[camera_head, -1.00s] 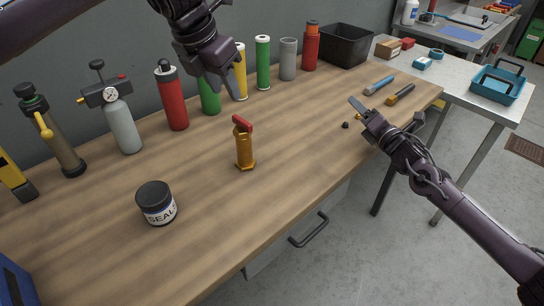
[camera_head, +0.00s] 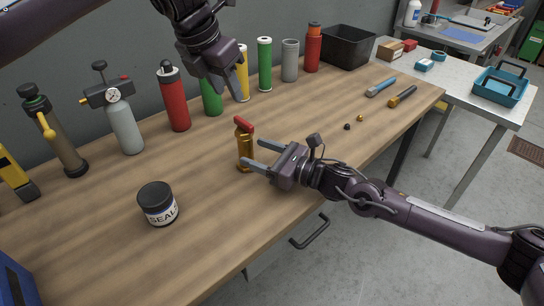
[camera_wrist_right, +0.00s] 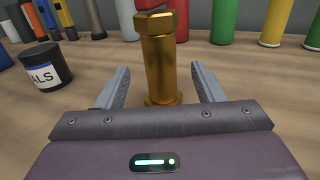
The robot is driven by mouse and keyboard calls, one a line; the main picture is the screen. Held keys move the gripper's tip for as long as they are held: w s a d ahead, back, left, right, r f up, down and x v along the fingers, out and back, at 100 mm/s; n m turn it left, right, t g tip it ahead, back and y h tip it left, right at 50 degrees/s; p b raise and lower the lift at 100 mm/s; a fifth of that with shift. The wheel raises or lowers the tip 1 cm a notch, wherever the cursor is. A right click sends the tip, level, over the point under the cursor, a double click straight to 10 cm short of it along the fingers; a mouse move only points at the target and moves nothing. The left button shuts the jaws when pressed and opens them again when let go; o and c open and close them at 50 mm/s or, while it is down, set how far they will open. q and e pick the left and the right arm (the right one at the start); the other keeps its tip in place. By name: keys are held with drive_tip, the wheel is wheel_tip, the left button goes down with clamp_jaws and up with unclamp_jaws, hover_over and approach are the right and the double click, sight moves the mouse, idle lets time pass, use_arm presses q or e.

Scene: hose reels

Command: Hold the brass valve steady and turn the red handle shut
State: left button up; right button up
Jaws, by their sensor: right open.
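The brass valve (camera_head: 243,148) stands upright on the wooden bench, with the red handle (camera_head: 244,124) at its top. In the right wrist view the brass body (camera_wrist_right: 160,62) rises between the open fingers; only the lower edge of the red handle (camera_wrist_right: 151,4) shows. My right gripper (camera_head: 254,156) is open, low over the bench. Its fingers lie on either side of the valve's lower part, and I see gaps on both sides. My left gripper (camera_head: 228,88) is above the bench, behind and left of the valve, apart from it. Its fingertips are bunched in view, so its opening is unclear.
A sealant jar (camera_head: 158,203) stands front left of the valve. A red bottle (camera_head: 174,100), a grey cylinder with gauge (camera_head: 125,130) and coloured tubes line the back. Pens and small brass bits (camera_head: 360,118) lie at right. The bench between is clear.

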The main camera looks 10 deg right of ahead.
sight(253, 151)
drive_tip(key=shift+x, duration=2.1)
drive_tip(key=shift+c, duration=0.3)
